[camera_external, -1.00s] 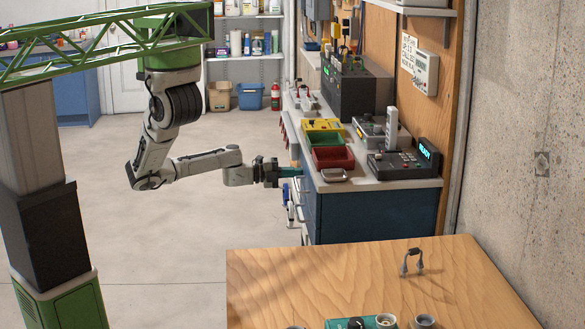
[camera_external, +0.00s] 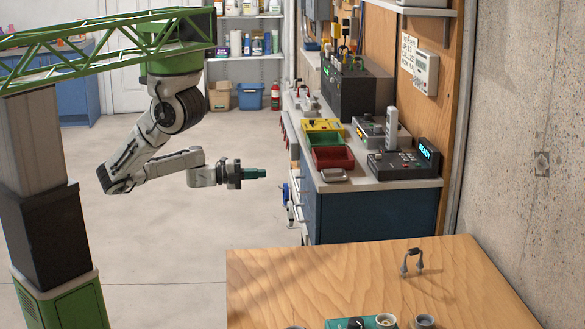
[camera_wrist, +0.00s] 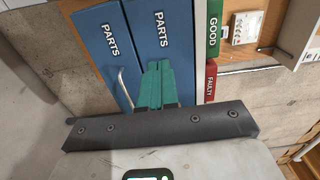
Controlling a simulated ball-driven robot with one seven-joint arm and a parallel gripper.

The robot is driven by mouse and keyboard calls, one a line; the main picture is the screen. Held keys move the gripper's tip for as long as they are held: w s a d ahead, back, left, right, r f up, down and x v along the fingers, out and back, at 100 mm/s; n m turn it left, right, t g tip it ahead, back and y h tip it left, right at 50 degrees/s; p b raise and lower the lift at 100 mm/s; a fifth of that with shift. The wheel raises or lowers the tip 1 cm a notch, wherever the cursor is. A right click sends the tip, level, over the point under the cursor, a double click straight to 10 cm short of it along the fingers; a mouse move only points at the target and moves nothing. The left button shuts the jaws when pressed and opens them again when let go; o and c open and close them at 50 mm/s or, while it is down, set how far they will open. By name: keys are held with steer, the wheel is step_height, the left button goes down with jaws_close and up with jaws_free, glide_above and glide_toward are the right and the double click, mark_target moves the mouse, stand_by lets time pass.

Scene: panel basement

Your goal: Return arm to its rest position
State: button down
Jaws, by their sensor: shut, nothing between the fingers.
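My gripper (camera_external: 256,174) shows in the external view at the end of my arm, left of the blue cabinet and apart from it, over open floor. Its green fingers are together with nothing between them. In the wrist view my gripper (camera_wrist: 157,70) is shut and points toward the blue drawer fronts marked PARTS (camera_wrist: 160,35). The arm is bent at the elbow, with the forearm about level.
The blue cabinet (camera_external: 375,215) carries a green bin (camera_external: 325,141), a red bin (camera_external: 333,158) and devices. A wooden table (camera_external: 300,275) stands in front. The concrete floor (camera_external: 185,240) around my arm is clear. Shelves (camera_external: 250,70) stand at the back.

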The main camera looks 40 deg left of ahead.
steer(key=shift+s+a, duration=0.5)
steer(key=shift+s, duration=0.05)
